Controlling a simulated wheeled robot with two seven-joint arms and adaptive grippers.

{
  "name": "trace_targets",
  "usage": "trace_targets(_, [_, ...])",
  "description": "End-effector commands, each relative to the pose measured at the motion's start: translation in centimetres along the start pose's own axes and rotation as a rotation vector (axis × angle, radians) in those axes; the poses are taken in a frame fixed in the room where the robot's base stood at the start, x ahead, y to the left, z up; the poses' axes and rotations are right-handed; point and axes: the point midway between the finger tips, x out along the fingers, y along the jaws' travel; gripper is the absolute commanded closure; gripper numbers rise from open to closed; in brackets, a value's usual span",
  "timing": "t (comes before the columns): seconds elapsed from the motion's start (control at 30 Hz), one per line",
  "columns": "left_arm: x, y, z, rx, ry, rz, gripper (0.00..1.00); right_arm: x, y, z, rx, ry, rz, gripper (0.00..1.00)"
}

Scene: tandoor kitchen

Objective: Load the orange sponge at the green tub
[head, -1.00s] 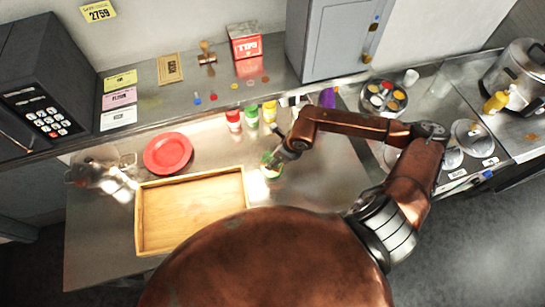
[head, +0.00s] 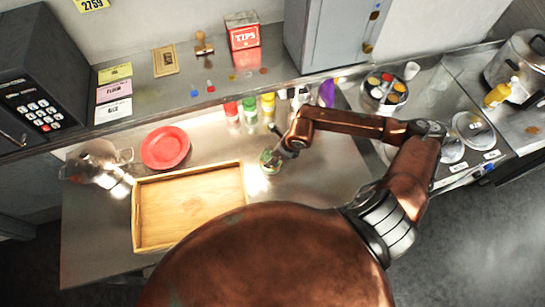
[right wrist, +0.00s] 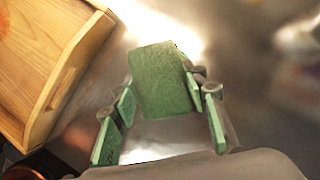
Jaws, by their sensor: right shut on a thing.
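My right gripper (head: 284,149) is over the metal counter, just right of the wooden tray. It is shut on a green rectangular block (right wrist: 160,82), which sits between its green-padded fingers in the right wrist view. In the head view the green block (head: 269,161) is small and partly hidden by the gripper. The faces I see are green, and I cannot tell whether it touches the counter. I cannot make out an orange sponge or a green tub for certain. My left gripper is out of view.
The wooden tray (head: 137,216) is empty. Red (head: 231,111), green (head: 249,108) and yellow (head: 268,103) bottles stand behind the gripper. A round tray (head: 366,101) holds coloured pots. Counter right of the gripper is clear.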

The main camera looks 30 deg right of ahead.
Motion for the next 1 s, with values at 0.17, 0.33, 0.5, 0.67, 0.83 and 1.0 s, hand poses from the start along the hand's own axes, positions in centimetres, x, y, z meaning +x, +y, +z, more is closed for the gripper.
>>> trace_targets(0.17, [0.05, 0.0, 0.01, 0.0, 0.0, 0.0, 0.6, 0.04, 0.01, 0.0, 0.0, 0.0, 0.0, 0.79])
trace_targets(0.33, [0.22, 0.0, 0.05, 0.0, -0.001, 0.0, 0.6, 0.21, 0.01, -0.07, 0.0, 0.0, 0.0, 0.79])
trace_targets(0.5, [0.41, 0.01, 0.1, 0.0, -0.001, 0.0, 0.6, 0.39, 0.01, -0.15, 0.0, 0.0, 0.0, 0.79])
trace_targets(0.67, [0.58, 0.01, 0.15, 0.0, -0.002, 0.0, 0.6, 0.56, 0.01, -0.22, 0.0, 0.0, 0.0, 0.79])
trace_targets(0.83, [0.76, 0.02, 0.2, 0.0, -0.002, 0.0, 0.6, 0.74, 0.01, -0.3, 0.0, 0.0, 0.0, 0.79])
trace_targets(1.0, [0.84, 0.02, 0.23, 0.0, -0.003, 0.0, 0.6, 0.82, 0.01, -0.34, 0.0, 0.0, 0.0, 0.79])
